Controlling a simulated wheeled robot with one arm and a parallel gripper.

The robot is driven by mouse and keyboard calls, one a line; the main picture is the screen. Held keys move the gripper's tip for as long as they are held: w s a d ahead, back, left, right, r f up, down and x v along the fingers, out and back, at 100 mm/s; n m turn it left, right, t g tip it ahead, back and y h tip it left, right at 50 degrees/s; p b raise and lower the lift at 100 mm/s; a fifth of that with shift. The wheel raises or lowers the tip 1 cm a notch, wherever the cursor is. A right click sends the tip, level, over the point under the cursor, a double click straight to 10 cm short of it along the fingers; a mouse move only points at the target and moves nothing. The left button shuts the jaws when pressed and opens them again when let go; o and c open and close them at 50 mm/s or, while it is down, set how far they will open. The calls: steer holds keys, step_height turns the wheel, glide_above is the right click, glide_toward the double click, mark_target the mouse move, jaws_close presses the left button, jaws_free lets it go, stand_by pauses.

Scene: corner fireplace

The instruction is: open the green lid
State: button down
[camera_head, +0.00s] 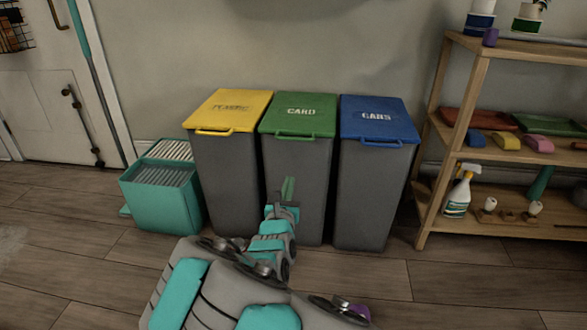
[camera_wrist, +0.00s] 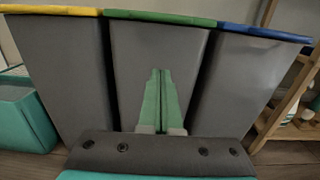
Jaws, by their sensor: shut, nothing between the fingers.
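The green lid (camera_head: 300,114), marked CARD, lies closed on the middle grey bin (camera_head: 312,160). A green handle (camera_head: 295,138) runs along its front edge. The lid's front edge (camera_wrist: 160,18) also shows at the top of the wrist view. My gripper (camera_head: 288,182) is in front of the middle bin, below the lid and apart from its handle. In the wrist view, the green fingers of my gripper (camera_wrist: 160,72) are together and empty, pointing at the grey bin front. I cannot tell whether the fingertips touch the bin.
A yellow-lidded bin (camera_head: 226,170) stands close on the left and a blue-lidded bin (camera_head: 368,180) on the right. A teal bucket (camera_head: 165,195) stands farther left.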

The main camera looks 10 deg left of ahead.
steer(key=w+r+b, duration=0.1)
steer(key=w+r, duration=0.3)
steer(key=w, duration=0.6)
steer(key=shift+w+d+r, duration=0.15)
steer(key=shift+d+r, duration=0.15)
